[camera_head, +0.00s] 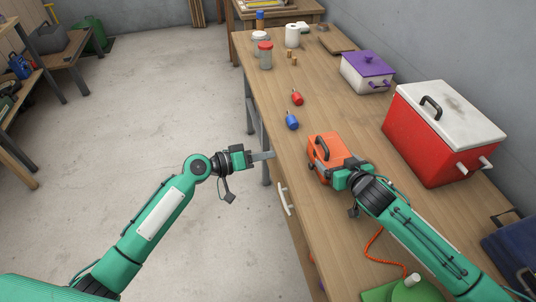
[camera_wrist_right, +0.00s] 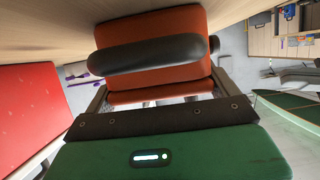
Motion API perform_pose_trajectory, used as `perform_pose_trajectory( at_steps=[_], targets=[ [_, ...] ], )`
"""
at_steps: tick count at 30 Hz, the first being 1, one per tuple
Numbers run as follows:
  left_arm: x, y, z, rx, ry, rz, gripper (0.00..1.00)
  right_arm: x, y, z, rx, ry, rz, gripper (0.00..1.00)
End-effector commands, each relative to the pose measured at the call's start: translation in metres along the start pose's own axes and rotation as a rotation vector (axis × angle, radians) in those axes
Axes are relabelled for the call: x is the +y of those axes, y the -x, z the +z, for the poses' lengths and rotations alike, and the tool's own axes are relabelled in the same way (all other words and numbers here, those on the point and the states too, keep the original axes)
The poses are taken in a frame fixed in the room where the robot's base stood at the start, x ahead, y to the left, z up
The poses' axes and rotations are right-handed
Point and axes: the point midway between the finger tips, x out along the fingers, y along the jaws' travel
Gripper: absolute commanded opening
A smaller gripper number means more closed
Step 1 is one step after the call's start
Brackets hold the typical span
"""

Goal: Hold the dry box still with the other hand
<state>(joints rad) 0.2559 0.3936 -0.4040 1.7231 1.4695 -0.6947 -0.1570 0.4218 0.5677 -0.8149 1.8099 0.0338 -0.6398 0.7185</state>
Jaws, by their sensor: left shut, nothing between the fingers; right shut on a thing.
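The dry box is the orange case (camera_head: 325,148) with a dark carry handle, standing on the wooden workbench near its front edge. My right gripper (camera_head: 335,170) is at the box's near side and shut on it. In the right wrist view the orange box (camera_wrist_right: 155,72) and its dark handle fill the space ahead of the gripper, with a finger on either side; the exact contact is partly hidden. My left gripper (camera_head: 262,156) is shut and empty, just off the bench's front edge to the left of the box, apart from it.
A red cooler (camera_head: 437,135) with a white lid stands right of the box, and a purple-lidded container (camera_head: 368,72) behind. A blue item (camera_head: 292,122) and a red item (camera_head: 297,98) lie farther back. An orange cord (camera_head: 372,245) and a green thing (camera_head: 395,291) are nearer.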

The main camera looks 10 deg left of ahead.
Motion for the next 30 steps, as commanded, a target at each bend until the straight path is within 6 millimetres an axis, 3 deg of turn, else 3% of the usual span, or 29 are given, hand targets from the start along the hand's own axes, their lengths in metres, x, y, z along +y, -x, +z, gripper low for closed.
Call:
perform_pose_trajectory(
  at_steps=[5, 6, 17, 30],
  targets=[
    [0.000, 0.000, 0.000, 0.000, 0.000, 0.000, 0.00, 0.000, 0.000, 0.000, 0.001, 0.000, 0.000, 0.59],
    [0.000, 0.000, 0.000, 0.000, 0.000, 0.000, 0.00, 0.000, 0.000, 0.000, 0.001, 0.000, 0.000, 0.99],
    [0.000, 0.000, 0.000, 0.000, 0.000, 0.000, 0.00, 0.000, 0.007, 0.000, 0.000, 0.000, 0.000, 1.00],
    [0.000, 0.000, 0.000, 0.000, 0.000, 0.000, 0.00, 0.000, 0.087, 0.001, -0.001, 0.000, -0.001, 1.00]
  ],
)
